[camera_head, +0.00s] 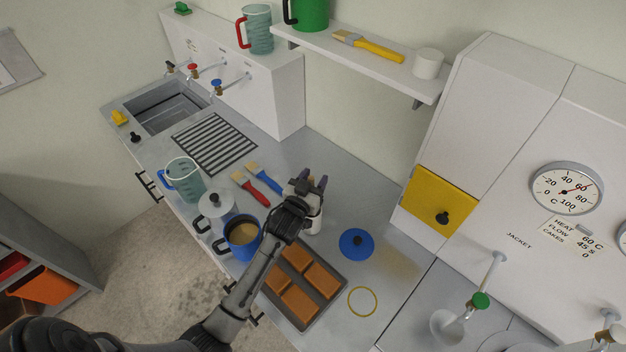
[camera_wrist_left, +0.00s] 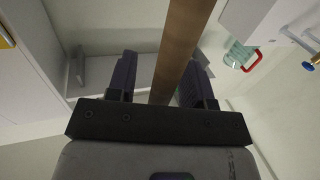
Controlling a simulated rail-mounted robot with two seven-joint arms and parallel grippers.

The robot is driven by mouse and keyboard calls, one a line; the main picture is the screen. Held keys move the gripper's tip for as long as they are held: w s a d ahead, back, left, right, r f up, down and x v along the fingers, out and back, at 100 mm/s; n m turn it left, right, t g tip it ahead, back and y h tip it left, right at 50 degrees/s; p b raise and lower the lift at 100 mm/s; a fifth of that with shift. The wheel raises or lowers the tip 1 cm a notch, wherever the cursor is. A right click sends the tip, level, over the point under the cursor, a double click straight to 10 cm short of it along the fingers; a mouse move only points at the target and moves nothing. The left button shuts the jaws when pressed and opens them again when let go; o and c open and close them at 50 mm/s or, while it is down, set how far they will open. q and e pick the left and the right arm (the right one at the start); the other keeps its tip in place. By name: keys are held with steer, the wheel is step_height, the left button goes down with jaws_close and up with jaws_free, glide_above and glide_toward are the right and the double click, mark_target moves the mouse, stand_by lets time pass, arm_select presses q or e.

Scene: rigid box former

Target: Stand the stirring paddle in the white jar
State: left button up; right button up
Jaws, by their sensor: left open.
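The white jar (camera_head: 316,223) stands on the grey worktop, mostly hidden under my left gripper and wrist. My left gripper (camera_head: 309,183) is open just above and behind it. In the left wrist view a brown wooden bar, which looks like the stirring paddle (camera_wrist_left: 181,50), runs between the two open fingers (camera_wrist_left: 158,82). It lies closer to the right finger; whether it touches that finger is unclear. The paddle's lower end is hidden, so I cannot tell whether it is inside the jar. My right gripper is not in view.
A tray of brown cakes (camera_head: 330,287), a blue mug (camera_head: 240,255), a lidded grey pot (camera_head: 216,207), brushes (camera_head: 262,179) and a blue lid (camera_head: 357,243) surround the jar. A yellow ring (camera_head: 362,301) lies right. The wall shelf (camera_head: 345,55) overhangs the back.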

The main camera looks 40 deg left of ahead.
arm_select(q)
steer(key=v, duration=1.3)
steer(key=shift+s+b, duration=0.35)
steer(key=shift+s, duration=0.05)
steer(key=shift+d, duration=0.1)
